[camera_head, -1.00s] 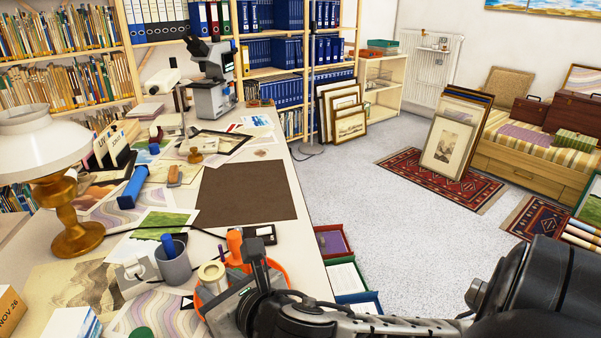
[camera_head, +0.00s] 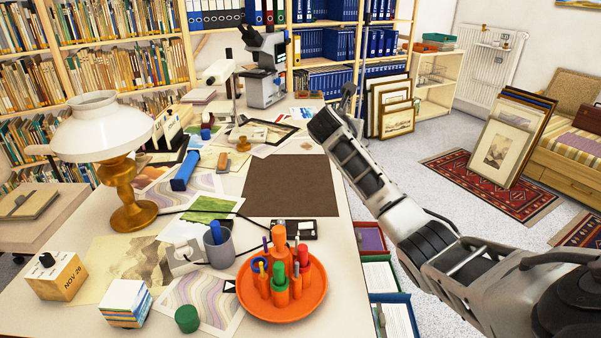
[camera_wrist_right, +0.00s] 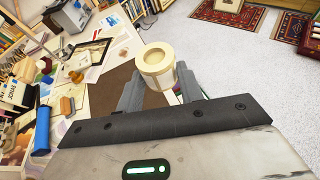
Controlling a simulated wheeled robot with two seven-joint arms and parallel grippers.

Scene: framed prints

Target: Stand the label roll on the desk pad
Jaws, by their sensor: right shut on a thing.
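The label roll (camera_wrist_right: 158,62), a cream ring-shaped roll, shows in the right wrist view. My right gripper (camera_wrist_right: 160,90) is shut on it, with one finger on each side. In the head view the right arm reaches over the desk's right edge and the right gripper (camera_head: 348,100) is at its far end; I cannot make out the roll there. The desk pad (camera_head: 292,185) is a flat dark brown rectangle on the desk, with its surface bare. Part of it (camera_wrist_right: 118,82) shows below the roll in the wrist view. My left gripper is not in view.
An orange tray (camera_head: 252,300) with several colourful holders stands at the desk's front. A grey pen cup (camera_head: 219,250), a brass lamp (camera_head: 127,190) and a blue object (camera_head: 185,171) stand left of the pad. A microscope (camera_head: 265,70) and a framed picture (camera_head: 265,131) are behind it.

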